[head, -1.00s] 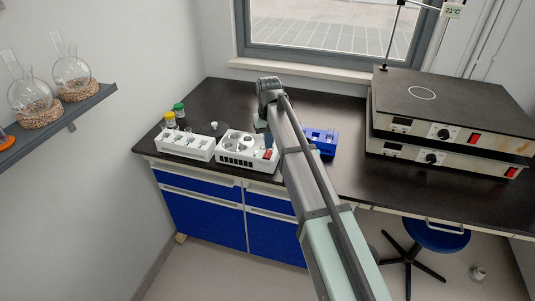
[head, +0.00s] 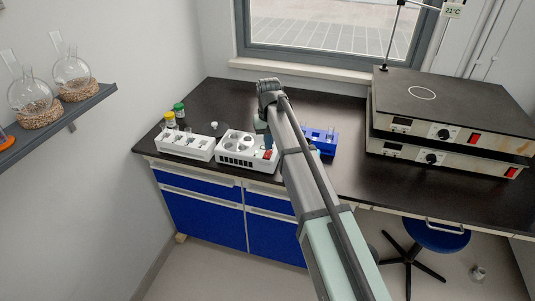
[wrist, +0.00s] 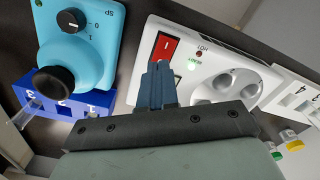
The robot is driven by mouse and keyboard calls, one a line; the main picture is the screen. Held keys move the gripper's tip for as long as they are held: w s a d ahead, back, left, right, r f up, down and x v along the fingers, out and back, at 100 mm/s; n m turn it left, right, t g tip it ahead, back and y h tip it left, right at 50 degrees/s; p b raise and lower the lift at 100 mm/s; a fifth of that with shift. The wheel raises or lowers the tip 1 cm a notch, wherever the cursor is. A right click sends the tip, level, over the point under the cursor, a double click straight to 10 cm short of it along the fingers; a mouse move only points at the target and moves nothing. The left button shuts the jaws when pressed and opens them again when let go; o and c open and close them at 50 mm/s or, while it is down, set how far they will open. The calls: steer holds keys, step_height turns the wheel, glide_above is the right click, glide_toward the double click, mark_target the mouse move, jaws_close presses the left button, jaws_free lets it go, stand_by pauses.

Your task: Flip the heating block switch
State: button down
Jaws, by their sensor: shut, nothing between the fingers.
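The heating block (wrist: 222,50) is a white unit with round wells; it also shows on the bench in the head view (head: 232,161). Its red rocker switch (wrist: 165,47) with a white mark lies just beyond my fingertips in the wrist view, and shows small and red in the head view (head: 267,155). My gripper (wrist: 159,68) is shut and empty, its blue fingers together over the near end of the switch. I cannot tell whether they touch it. The fingers hide that end of the switch.
A light-blue device (wrist: 88,38) with a black knob stands close beside the block. A dark-blue tube rack (wrist: 62,101) is near it. A white rack (head: 186,146) and stacked hotplates (head: 448,105) flank the block on the bench. Bare bench lies behind.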

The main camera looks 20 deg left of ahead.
steer(key=shift+f, duration=0.75)
stand_by(0.5)
steer(key=shift+r, duration=3.55)
